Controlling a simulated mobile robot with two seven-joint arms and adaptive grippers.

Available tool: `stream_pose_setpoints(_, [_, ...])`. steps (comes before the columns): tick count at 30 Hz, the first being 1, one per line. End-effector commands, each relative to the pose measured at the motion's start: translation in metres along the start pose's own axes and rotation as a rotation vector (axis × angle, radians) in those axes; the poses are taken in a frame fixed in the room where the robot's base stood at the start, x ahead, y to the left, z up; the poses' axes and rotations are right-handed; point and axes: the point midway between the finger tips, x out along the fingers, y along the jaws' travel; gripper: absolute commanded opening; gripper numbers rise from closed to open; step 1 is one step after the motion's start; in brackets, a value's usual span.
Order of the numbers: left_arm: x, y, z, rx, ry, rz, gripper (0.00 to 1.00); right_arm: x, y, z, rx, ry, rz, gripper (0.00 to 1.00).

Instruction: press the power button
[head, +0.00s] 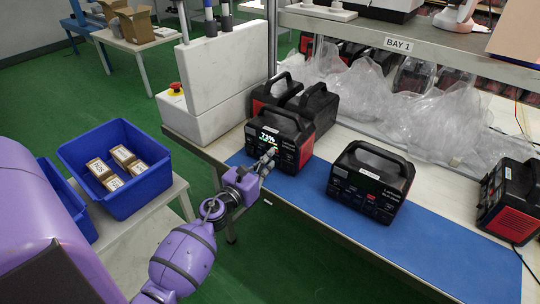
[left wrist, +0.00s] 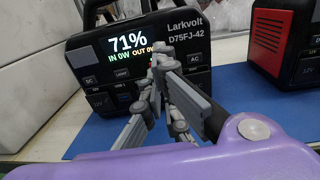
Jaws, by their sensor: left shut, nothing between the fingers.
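A black power station (head: 282,137) stands on the blue mat (head: 430,238) on the bench, front panel towards me. Its screen is lit and reads 71% with IN 0W and OUT 0W; it also fills the left wrist view (left wrist: 100,72), labelled Larkvolt D75FJ-42. Small labelled buttons, including DC, LIGHT and AC, sit around the screen. My left gripper (head: 269,157) is shut and empty, its fingertips at the front panel, below and right of the screen digits. In the left wrist view the fingers (left wrist: 160,62) cover the panel's middle. I cannot tell whether they touch it, and no power button is clearly visible.
A second power station (head: 371,182) with a dark screen stands to the right on the mat. Others stand behind and at the far right (head: 511,201). A white pillar with a red emergency stop (head: 176,87) is at left. A blue bin (head: 118,195) holds small boxes.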

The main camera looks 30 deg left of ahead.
Motion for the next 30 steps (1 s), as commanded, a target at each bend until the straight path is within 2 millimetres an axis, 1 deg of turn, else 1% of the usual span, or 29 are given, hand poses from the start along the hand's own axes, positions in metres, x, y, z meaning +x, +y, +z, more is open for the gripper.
stream_pose_setpoints(1, [0.007, 0.0, 0.001, -0.002, -0.001, 0.0, 0.0, -0.001, 0.0, 0.001, 0.0, -0.002, 0.0, 0.0])
stream_pose_setpoints(6, [0.019, 0.0, 0.0, 0.0, -0.001, 0.001, 0.0, -0.002, 0.001, 0.002, 0.0, -0.004, 0.001, 0.0])
stream_pose_setpoints(17, [0.021, 0.0, -0.001, 0.0, 0.0, 0.001, 0.0, -0.003, 0.001, -0.001, 0.0, 0.001, 0.0, 0.0])
stream_pose_setpoints(19, [0.023, 0.0, -0.001, 0.001, 0.001, 0.0, 0.0, -0.002, 0.0, 0.0, 0.0, 0.0, 0.0, 0.0])
stream_pose_setpoints(24, [0.037, 0.0, -0.002, 0.002, 0.002, 0.0, 0.0, 0.0, 0.0, 0.005, -0.002, -0.006, 0.0, 0.0])
stream_pose_setpoints(30, [0.037, 0.001, 0.0, 0.001, 0.0, 0.002, 0.0, -0.001, 0.0, 0.004, -0.002, -0.006, 0.0, 0.0])
